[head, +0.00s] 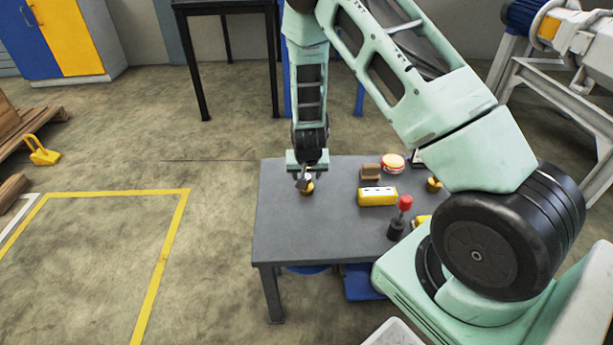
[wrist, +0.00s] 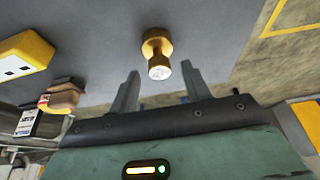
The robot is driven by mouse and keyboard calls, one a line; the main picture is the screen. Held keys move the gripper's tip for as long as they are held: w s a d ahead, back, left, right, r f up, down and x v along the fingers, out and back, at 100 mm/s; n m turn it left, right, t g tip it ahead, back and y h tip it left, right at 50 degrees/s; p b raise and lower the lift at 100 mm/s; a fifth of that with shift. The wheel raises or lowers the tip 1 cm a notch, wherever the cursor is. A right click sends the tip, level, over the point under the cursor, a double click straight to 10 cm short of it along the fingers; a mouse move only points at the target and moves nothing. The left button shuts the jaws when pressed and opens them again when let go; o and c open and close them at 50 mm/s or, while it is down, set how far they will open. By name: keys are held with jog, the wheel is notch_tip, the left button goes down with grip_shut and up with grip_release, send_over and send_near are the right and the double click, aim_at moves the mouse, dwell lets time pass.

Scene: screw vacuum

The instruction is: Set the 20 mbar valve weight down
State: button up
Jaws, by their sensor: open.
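The valve weight (wrist: 158,45) is a brass-coloured, knobbed piece with a pale, shiny end. It stands on the grey table (head: 290,228) near the far left part of the top; in the head view the weight (head: 307,188) shows just below my gripper. My gripper (wrist: 159,82) is open, its two fingers apart. In the wrist view the weight is beyond the fingertips, roughly centred between them, with nothing gripped. In the head view my gripper (head: 304,181) partly covers the weight.
A yellow block (head: 377,196), a brown stepped block (head: 370,173), a red-and-yellow round item (head: 392,162), a red-topped black piece (head: 398,220) and another brass piece (head: 434,184) stand to the right. The table's front left is clear.

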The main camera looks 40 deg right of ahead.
jog(key=p+v, duration=0.2)
jog(key=v, duration=0.7)
jog(key=s+a+r+n+g+y, duration=0.1)
jog(key=s+a+r+n+y, duration=0.25)
jog(key=a, duration=0.55)
jog(key=s+a+r+n, duration=0.2)
jog(key=s+a+r, duration=0.2)
jog(key=a+r, duration=0.45)
jog(key=s+a+r+n+g, duration=0.1)
jog(key=s+a+r+n, duration=0.1)
jog(key=s, duration=0.4)
jog(key=s+a+r+n, duration=0.3)
jog(key=s+n, duration=0.1)
jog(key=s, duration=0.3)
jog(key=s+a+r+n+g, duration=0.1)
jog(key=s+a+r+n, duration=0.1)
jog(key=s, duration=0.5)
jog(key=shift+s+a+r+n+g, duration=0.2)
jog(key=shift+a+r+n+g, duration=0.15)
jog(key=shift+a+n, duration=0.25)
jog(key=shift+h, duration=0.25)
notch_tip(320, 180, up, 20)
jog(key=p, duration=2)
